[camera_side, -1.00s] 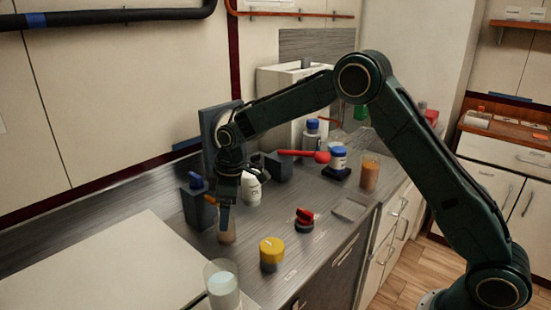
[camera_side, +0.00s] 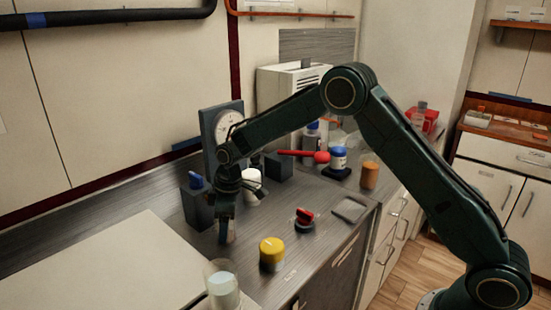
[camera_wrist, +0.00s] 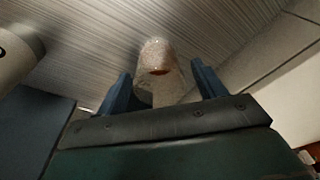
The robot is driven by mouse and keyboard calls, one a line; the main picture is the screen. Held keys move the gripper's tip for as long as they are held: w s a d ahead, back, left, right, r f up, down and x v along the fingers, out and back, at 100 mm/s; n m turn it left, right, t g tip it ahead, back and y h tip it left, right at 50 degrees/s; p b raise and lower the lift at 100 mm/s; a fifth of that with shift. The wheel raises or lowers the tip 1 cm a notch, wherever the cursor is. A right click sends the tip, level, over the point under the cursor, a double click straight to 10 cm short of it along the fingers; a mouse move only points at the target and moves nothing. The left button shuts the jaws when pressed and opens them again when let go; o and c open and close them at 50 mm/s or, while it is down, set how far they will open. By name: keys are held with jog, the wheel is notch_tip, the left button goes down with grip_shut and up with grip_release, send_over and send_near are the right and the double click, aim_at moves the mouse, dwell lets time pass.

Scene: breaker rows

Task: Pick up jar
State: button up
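A small clear glass jar (camera_wrist: 158,62) with reddish-brown contents stands on the grey counter. In the wrist view it sits between the two blue fingers of my gripper (camera_wrist: 162,88), with space visible on both sides. In the side view my gripper (camera_side: 227,222) points down over the jar (camera_side: 228,238), and its fingers hide most of it. The gripper looks open, with no clear finger contact on the jar.
A dark block with a blue knob (camera_side: 196,205) stands close left. A white bottle (camera_side: 251,186) is close behind. A yellow-lidded jar (camera_side: 271,254) and a red-and-black knob (camera_side: 304,219) are to the right. A clear beaker (camera_side: 222,285) stands in front.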

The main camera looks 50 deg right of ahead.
jog(key=c, duration=0.9)
jog(key=shift+r, duration=0.3)
jog(key=shift+c, duration=0.2)
jog(key=shift+r, duration=0.35)
jog(key=shift+s, duration=2.1)
notch_tip(320, 180, up, 14)
jog(key=shift+f, duration=0.25)
jog(key=shift+w+r, duration=0.1)
